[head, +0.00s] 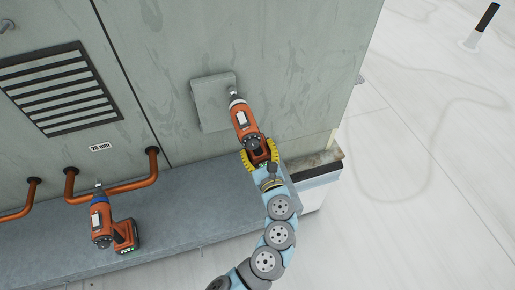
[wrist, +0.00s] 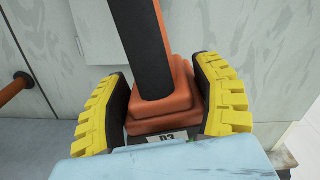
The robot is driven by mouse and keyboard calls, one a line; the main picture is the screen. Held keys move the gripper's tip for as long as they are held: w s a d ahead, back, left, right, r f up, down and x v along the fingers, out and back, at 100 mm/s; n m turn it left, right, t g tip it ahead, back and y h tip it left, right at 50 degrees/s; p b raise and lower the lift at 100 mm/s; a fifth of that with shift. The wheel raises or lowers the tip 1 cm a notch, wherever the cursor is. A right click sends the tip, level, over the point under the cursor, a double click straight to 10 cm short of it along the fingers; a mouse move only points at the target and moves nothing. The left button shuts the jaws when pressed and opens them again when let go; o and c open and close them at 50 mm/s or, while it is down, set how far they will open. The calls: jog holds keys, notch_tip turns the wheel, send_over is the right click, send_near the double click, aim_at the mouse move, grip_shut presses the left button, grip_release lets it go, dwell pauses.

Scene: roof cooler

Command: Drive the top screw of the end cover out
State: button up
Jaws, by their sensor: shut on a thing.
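My gripper (head: 259,153) is shut on an orange and black power driver (head: 243,122). In the wrist view its yellow ribbed fingers (wrist: 163,72) press on both sides of the driver's stepped orange base (wrist: 168,100); a partly hidden label shows below the base. The driver points up and slightly left in the head view. Its tip overlaps the right part of the square grey end cover (head: 209,105) on the cabinet wall. I cannot tell whether the tip touches it. The top screw cannot be made out; the driver may hide it.
A second orange driver with a blue collar (head: 101,221) stands on the grey ledge (head: 180,208) at left. Copper pipes (head: 120,190) stick out near it. A louvred vent (head: 60,90) and a "28 mm" label (head: 101,147) are on the wall. The white roof at right is mostly clear.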

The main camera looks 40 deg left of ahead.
aim_at(261, 156)
jog(key=shift+s+d+r, duration=0.1)
jog(key=shift+r, duration=0.1)
jog(key=shift+p+v, duration=0.3)
jog(key=shift+v, duration=1.8)
jog(key=shift+d, duration=0.15)
jog(key=c, duration=0.3)
jog(key=shift+v, duration=1)
jog(key=shift+c, duration=0.2)
